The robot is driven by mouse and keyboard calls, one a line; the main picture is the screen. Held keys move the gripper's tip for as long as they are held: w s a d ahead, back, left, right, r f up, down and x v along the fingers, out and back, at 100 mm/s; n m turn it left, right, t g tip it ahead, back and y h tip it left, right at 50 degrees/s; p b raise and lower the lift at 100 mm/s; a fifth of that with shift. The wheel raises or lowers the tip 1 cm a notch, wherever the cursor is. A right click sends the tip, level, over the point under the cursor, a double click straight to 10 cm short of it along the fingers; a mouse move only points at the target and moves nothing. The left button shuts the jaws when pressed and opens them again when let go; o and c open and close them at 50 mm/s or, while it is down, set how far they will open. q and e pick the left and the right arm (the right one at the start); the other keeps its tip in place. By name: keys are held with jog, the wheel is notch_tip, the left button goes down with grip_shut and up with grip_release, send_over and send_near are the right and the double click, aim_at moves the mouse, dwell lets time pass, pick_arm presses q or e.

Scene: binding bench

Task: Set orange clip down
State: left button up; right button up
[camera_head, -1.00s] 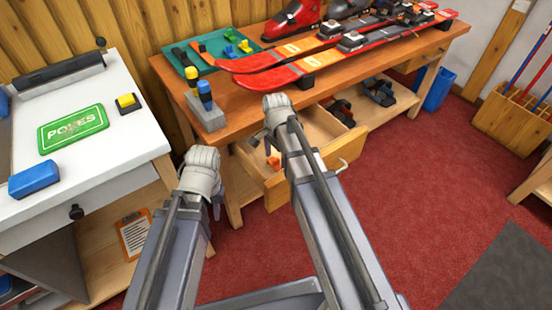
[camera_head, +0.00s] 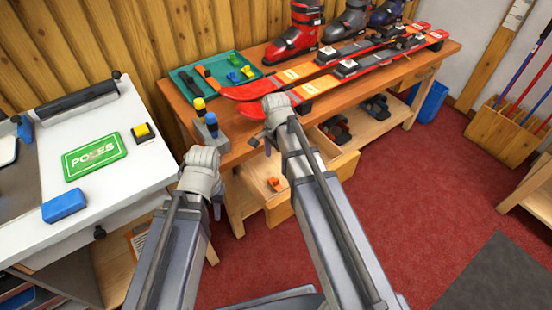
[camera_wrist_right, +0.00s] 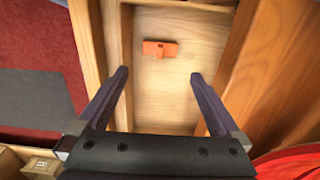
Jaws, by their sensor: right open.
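The orange clip (camera_head: 275,184) lies on the bottom of the open wooden drawer (camera_head: 305,190) under the bench. It also shows in the right wrist view (camera_wrist_right: 159,49), apart from both fingers, near the drawer's far end in that picture. My right gripper (camera_wrist_right: 159,75) is open and empty above the drawer, with its fingers spread on either side of the drawer floor. In the head view the right gripper (camera_head: 262,145) is mostly hidden behind its own wrist. My left gripper (camera_head: 217,208) hangs left of the drawer, and its jaws are too hidden to judge.
The bench (camera_head: 245,128) above the drawer carries skis (camera_head: 330,68), ski boots (camera_head: 295,35) and a green tray (camera_head: 215,75). A white worktable (camera_head: 120,175) stands at left, with a blue block (camera_head: 64,205). Red carpet (camera_head: 400,200) is open at right.

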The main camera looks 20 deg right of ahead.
jog(key=s+a+n+h, duration=0.1)
jog(key=s+a+n, duration=0.9)
jog(key=s+n, duration=0.4)
jog(key=n, duration=0.3)
jog(key=shift+s+a+n, duration=0.15)
jog(key=shift+a+n, duration=0.1)
jog(key=shift+n, duration=0.15)
